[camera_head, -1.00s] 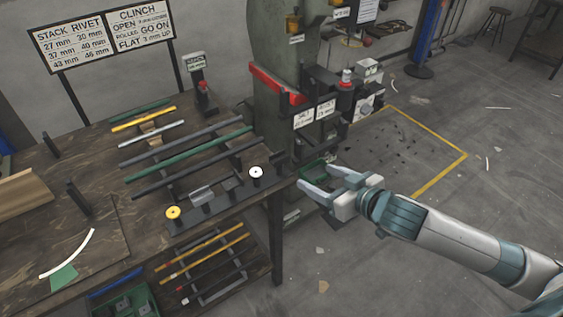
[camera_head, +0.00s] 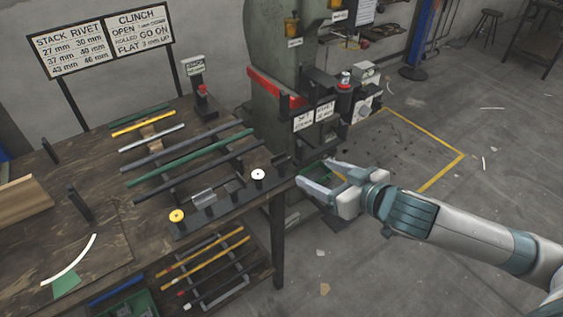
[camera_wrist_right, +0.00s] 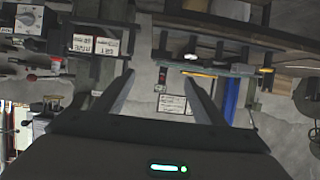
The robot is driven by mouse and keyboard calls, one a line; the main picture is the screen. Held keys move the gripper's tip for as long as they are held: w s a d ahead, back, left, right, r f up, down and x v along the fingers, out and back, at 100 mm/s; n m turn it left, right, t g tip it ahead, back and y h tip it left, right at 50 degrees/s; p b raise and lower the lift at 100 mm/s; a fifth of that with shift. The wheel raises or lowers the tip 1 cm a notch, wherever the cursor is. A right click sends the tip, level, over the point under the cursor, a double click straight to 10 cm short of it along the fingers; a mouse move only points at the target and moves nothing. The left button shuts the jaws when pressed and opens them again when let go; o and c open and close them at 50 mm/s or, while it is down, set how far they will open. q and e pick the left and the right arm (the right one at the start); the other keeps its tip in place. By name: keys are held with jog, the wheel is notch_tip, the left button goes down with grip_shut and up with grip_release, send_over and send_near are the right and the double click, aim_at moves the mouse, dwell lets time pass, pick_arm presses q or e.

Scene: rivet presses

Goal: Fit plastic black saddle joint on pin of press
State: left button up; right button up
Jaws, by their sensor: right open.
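A black strip (camera_head: 222,206) along the table's front right edge carries several small parts: a yellow disc (camera_head: 176,216), a grey curved piece (camera_head: 203,196), small black blocks, a white disc (camera_head: 258,174) and a black piece (camera_head: 280,160) at its right end. I cannot tell which black part is the saddle joint. The green press (camera_head: 279,120) stands behind the table corner; its pin is not clear to me. My right gripper (camera_head: 314,174) is open and empty, just right of the strip's end, in front of the press. Its two open fingers also show in the right wrist view (camera_wrist_right: 159,80). My left gripper is out of view.
Coloured bars lie across a rack on the wooden table (camera_head: 105,215); more bars lie on a rack below. A red and black stand (camera_head: 204,100) is at the table's back. A green bin (camera_head: 130,303) sits low at front left. Floor right of the press is largely clear.

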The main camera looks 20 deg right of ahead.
aim_at(285, 160)
jog(key=p+x, duration=0.1)
jog(key=x, duration=0.6)
jog(key=p+x, duration=0.2)
jog(key=x, duration=0.5)
jog(key=shift+w+a+f, duration=0.2)
jog(key=shift+f, duration=0.2)
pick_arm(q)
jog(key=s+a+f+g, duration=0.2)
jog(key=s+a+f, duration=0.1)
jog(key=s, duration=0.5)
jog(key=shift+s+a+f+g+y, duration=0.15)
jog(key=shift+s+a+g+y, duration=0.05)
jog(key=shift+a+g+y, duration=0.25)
pick_arm(e)
jog(key=c, duration=1.1)
